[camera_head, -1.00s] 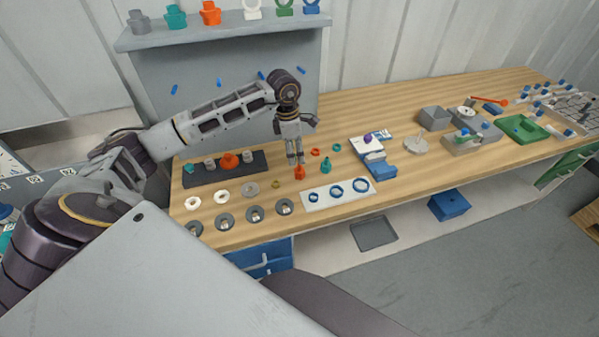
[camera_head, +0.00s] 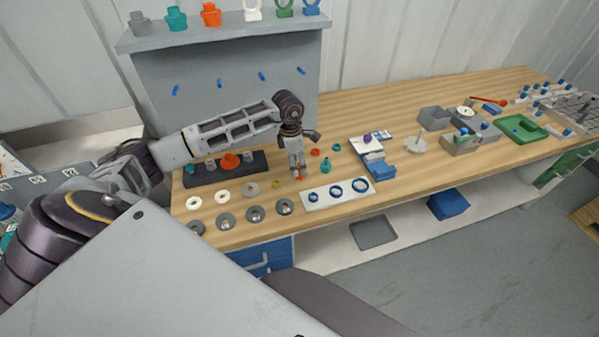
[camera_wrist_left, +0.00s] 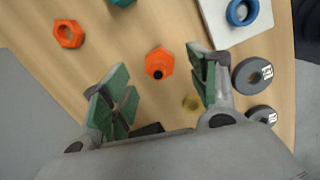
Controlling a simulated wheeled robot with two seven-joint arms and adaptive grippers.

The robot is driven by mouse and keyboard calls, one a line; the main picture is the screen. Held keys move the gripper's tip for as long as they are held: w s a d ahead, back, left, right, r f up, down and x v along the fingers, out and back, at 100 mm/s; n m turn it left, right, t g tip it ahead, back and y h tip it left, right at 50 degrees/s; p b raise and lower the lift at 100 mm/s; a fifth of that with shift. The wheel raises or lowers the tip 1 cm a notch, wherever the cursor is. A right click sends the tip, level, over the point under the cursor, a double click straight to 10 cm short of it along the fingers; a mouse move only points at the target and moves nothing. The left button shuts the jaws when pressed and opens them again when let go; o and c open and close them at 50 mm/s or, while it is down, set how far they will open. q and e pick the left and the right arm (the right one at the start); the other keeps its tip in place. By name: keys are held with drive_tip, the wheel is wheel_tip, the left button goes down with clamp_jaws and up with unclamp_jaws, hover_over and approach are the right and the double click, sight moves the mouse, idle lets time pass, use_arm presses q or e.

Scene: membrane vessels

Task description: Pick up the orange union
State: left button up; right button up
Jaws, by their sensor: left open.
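The orange union (camera_wrist_left: 159,63) stands on the wooden bench, seen from above in the left wrist view, between and a little beyond my open fingers. In the head view only a bit of the orange union (camera_head: 299,177) shows under the fingertips. My left gripper (camera_head: 298,174) points down over it. In the left wrist view the left gripper (camera_wrist_left: 160,92) has its green-padded fingers wide apart, with nothing held. An orange ring-shaped nut (camera_wrist_left: 69,34) lies apart to the left. My right gripper is in neither view.
A teal fitting (camera_head: 326,168) stands close to the right of the gripper. A white board with blue rings (camera_head: 337,194) lies in front. A dark rack (camera_head: 197,178) with fittings is to the left. Grey discs (camera_head: 254,214) line the front edge.

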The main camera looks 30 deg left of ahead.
use_arm(q)
drive_tip(key=shift+w+d+f+p, duration=0.1)
drive_tip(key=shift+d+f+p, duration=0.1)
drive_tip(key=shift+f, duration=0.75)
drive_tip(key=shift+w+d+f+p, duration=0.1)
drive_tip(key=shift+f+p, duration=0.05)
drive_tip(key=shift+f, duration=0.75)
drive_tip(key=c, duration=1.1)
